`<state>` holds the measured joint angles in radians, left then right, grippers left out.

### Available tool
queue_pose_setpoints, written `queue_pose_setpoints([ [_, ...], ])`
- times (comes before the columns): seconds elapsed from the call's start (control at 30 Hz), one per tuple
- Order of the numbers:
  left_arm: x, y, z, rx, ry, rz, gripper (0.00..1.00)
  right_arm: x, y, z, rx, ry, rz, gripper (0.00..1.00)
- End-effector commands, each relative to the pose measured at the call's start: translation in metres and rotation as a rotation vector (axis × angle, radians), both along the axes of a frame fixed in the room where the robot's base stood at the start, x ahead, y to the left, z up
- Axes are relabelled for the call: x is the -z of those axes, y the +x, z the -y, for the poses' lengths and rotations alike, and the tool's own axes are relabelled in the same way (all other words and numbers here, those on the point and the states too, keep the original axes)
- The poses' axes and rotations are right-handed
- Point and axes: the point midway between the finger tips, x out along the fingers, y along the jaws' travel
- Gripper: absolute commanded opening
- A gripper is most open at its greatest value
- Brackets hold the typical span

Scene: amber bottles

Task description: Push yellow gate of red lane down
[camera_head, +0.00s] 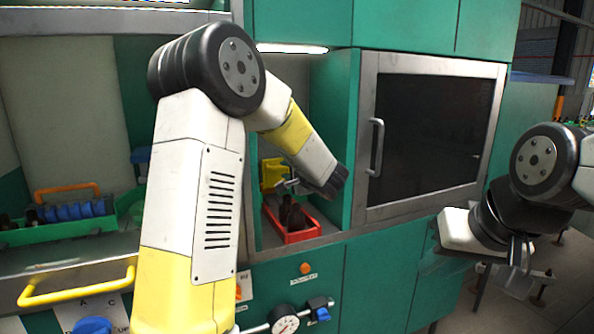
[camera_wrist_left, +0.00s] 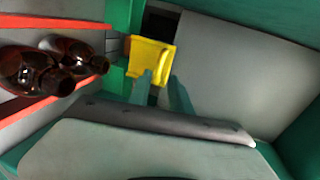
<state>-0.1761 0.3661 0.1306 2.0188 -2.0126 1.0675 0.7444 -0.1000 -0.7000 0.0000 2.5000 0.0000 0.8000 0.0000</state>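The yellow gate (camera_head: 272,174) stands at the back of an open bay, above and behind the red lane (camera_head: 303,236). Dark amber bottles (camera_head: 292,214) are in the lane. My left gripper (camera_head: 287,185) is in the bay close to the gate. In the left wrist view the gate (camera_wrist_left: 152,54) is upright ahead of two separated, empty fingers (camera_wrist_left: 163,92). One finger overlaps the gate's lower part; I cannot tell whether they touch. Two bottles (camera_wrist_left: 35,72) lie between red rails at the left. My right gripper (camera_head: 521,252) hangs far right, away from the bay.
The bay has green walls, with a dark-windowed door (camera_head: 435,130) to its right. A green tray (camera_head: 70,228) with blue items and an orange handle stands at the left. A gauge (camera_head: 286,322) and knobs sit below.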

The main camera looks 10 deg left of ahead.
Motion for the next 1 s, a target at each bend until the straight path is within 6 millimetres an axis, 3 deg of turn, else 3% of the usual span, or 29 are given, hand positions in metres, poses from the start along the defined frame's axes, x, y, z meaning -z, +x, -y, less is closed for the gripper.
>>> queue_pose_setpoints([
  [0.03,-0.004,0.000,-0.001,-0.014,-0.024,0.012,0.12,0.000,0.000,0.000,0.000,0.000,0.000,0.22],
  [0.1,-0.012,-0.001,-0.006,-0.065,-0.109,0.049,0.00,0.000,0.000,0.000,0.000,0.000,0.000,0.22],
  [0.17,-0.024,-0.002,-0.012,-0.135,-0.234,0.103,0.00,0.000,0.000,0.000,0.000,0.000,0.000,0.22],
  [0.3,-0.056,-0.008,-0.019,-0.338,-0.646,0.280,0.00,0.000,0.000,0.000,0.000,0.000,0.000,0.22],
  [0.5,-0.095,-0.014,-0.006,-0.557,-1.169,0.486,0.00,0.000,0.000,0.000,0.000,0.000,0.000,0.22],
  [0.6,-0.106,-0.015,0.000,-0.612,-1.308,0.534,0.00,0.000,0.000,0.000,0.000,0.000,0.000,0.22],
  [0.77,-0.104,-0.010,-0.002,-0.639,-1.363,0.552,0.00,0.000,0.000,0.000,0.000,0.000,0.000,0.22],
  [1.0,-0.078,0.019,-0.023,-0.639,-1.357,0.550,0.00,0.000,0.000,0.000,0.000,0.000,0.000,0.22],
])
